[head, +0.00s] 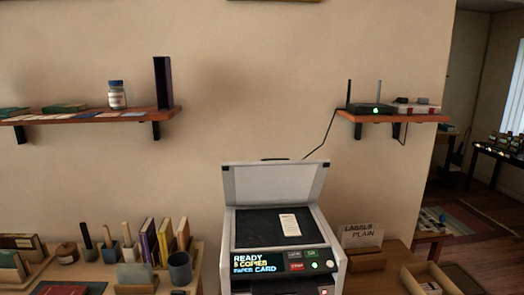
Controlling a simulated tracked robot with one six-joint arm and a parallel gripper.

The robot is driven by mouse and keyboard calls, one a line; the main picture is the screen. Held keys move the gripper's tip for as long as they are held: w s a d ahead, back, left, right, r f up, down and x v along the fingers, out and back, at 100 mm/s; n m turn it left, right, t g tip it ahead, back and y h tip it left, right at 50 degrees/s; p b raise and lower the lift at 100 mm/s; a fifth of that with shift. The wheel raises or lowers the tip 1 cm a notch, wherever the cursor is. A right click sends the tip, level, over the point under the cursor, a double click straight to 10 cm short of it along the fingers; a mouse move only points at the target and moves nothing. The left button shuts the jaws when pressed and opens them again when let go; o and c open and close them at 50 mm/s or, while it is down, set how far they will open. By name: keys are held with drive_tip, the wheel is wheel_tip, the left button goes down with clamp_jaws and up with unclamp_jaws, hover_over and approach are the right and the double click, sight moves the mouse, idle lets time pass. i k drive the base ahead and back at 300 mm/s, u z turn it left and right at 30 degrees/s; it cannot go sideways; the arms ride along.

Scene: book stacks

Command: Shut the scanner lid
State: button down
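The scanner (285,258) stands at the lower middle of the head view, on or near the table's right part. Its lid (275,184) is raised and leans back toward the wall. A small white card (290,225) lies on the dark scanner bed (258,229), right of its middle. The front panel has a display (262,262) that reads "READY" and "5 COPIES", with a last line that seems to read "PAPER CARD". Buttons (303,261) sit to its right. My gripper is not in view.
Wall shelves (90,115) hang above, one with a router (370,108). Bare wall lies above the lid.

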sight(280, 181)
drive_tip(key=u, duration=0.15)
drive_tip(key=i, duration=0.9)
drive_tip(key=u, duration=0.45)
